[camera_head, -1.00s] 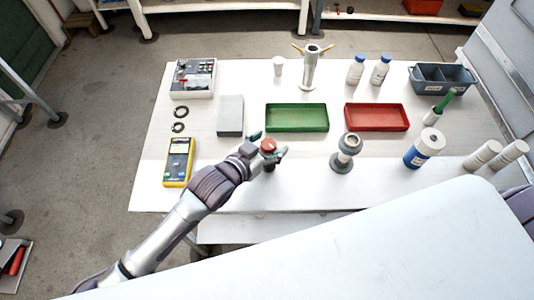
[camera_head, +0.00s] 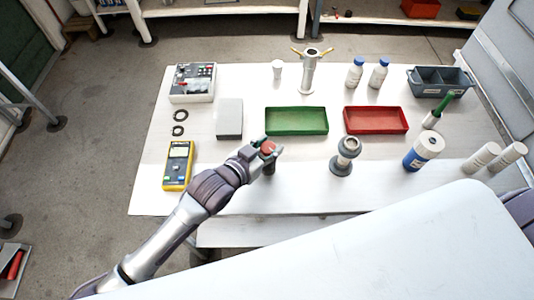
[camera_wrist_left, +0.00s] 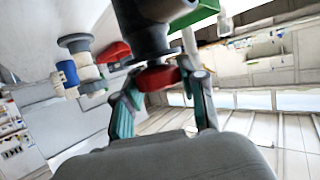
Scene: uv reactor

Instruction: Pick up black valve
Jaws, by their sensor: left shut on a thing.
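The black valve (camera_head: 269,168) has a dark body and a red top. It stands upright at the front middle of the white table (camera_head: 230,190). My left gripper (camera_head: 267,148) comes in from the left and is shut on the valve's red top. In the left wrist view the valve's dark body (camera_wrist_left: 143,35) shows beyond the fingers, with its red part between the fingertips (camera_wrist_left: 160,82). I cannot tell whether its base touches the table. My right gripper is not in view.
A green tray (camera_head: 297,131) and a red tray (camera_head: 403,129) lie behind. A grey flanged part (camera_head: 345,155) stands to the right, a yellow meter (camera_head: 178,165) lies left, and a grey block (camera_head: 229,118) lies behind left. Bottles and a dark bin (camera_head: 440,90) stand further right.

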